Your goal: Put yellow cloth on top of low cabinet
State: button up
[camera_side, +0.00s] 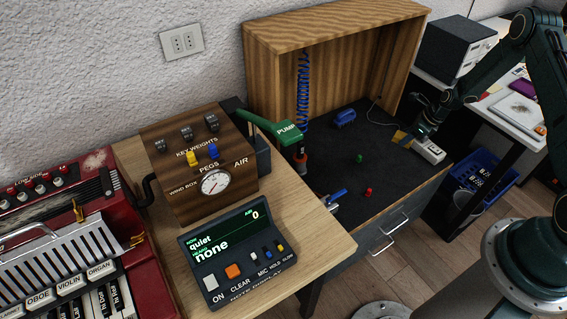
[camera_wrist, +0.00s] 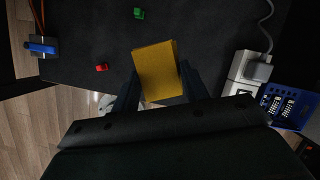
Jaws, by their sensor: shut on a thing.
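The yellow cloth (camera_wrist: 157,68) is a flat, folded-looking rectangle between the two fingers of my gripper (camera_wrist: 160,84) in the wrist view. My gripper is shut on it. In the side view the cloth (camera_side: 399,136) shows as a small yellow patch beside my gripper (camera_side: 409,136), over the right part of a dark worktop (camera_side: 335,172). This worktop tops a low unit with drawers (camera_side: 390,232). I cannot tell whether the cloth touches the surface.
A green peg (camera_wrist: 138,13) and a red peg (camera_wrist: 102,67) stand on the dark top. A white power strip (camera_wrist: 243,70) lies right of my gripper. A wooden hood (camera_side: 335,30) rises behind. A blue clamp (camera_side: 338,195) sits at the front left edge.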

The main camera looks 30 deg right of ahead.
send_over(390, 169)
jog(key=s, duration=0.1)
jog(key=f, duration=1.1)
jog(key=shift+s+d, duration=0.15)
jog(key=shift+d, duration=0.15)
jog(key=shift+f, duration=0.1)
jog(key=shift+f, duration=1.85)
jog(key=shift+f, duration=0.1)
jog(key=o, duration=1)
jog(key=shift+c, duration=0.2)
jog(key=shift+v, duration=0.85)
jog(key=v, duration=1)
jog(key=shift+r, duration=0.25)
